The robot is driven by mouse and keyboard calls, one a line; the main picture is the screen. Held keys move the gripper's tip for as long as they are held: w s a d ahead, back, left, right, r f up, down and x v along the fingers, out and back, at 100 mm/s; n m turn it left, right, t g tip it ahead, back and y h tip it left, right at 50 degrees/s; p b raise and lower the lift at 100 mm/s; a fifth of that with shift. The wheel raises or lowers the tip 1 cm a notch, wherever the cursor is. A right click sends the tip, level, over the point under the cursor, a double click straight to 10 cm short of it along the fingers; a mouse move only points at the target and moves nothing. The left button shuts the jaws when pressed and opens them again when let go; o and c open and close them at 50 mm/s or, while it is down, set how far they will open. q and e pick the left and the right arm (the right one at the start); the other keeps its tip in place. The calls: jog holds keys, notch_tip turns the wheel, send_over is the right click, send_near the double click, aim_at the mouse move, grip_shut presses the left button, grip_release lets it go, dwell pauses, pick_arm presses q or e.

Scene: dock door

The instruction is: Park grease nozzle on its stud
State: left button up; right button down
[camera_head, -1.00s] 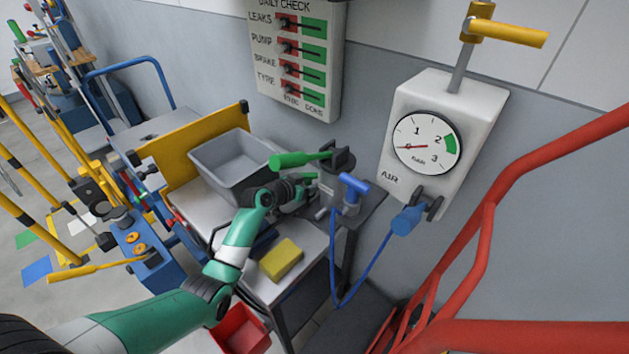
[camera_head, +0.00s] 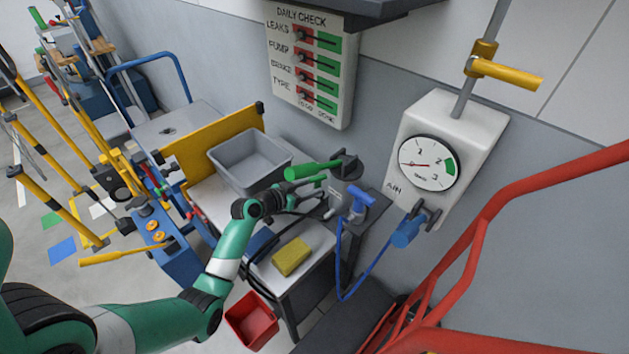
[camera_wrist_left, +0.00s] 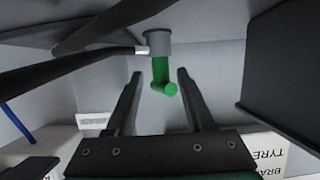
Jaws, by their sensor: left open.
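A small green bent piece, apparently the grease nozzle (camera_wrist_left: 160,72), hangs from a grey round collar (camera_wrist_left: 157,42) in the left wrist view. A dark hose with a silver end (camera_wrist_left: 142,50) meets or passes beside that collar. I cannot tell whether the green piece is seated on a stud. My left gripper (camera_wrist_left: 159,74) is open, one finger on each side of the green piece, with gaps visible. In the head view my left gripper (camera_head: 308,186) is beside the grey pump body (camera_head: 338,188), below a green-handled lever (camera_head: 305,170). My right gripper is out of view.
A blue tap (camera_head: 358,197) and blue hose (camera_head: 352,280) are close on the right. The gauge box (camera_head: 450,115) and red railing (camera_head: 520,190) stand further right.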

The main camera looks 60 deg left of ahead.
pick_arm(q)
jog(key=p+v, duration=0.1)
jog(key=v, duration=0.1)
jog(key=shift+s+d+r, duration=0.1)
jog(key=shift+s+r, duration=0.15)
jog(key=shift+s+d+p, duration=0.1)
jog(key=shift+s+p, duration=0.25)
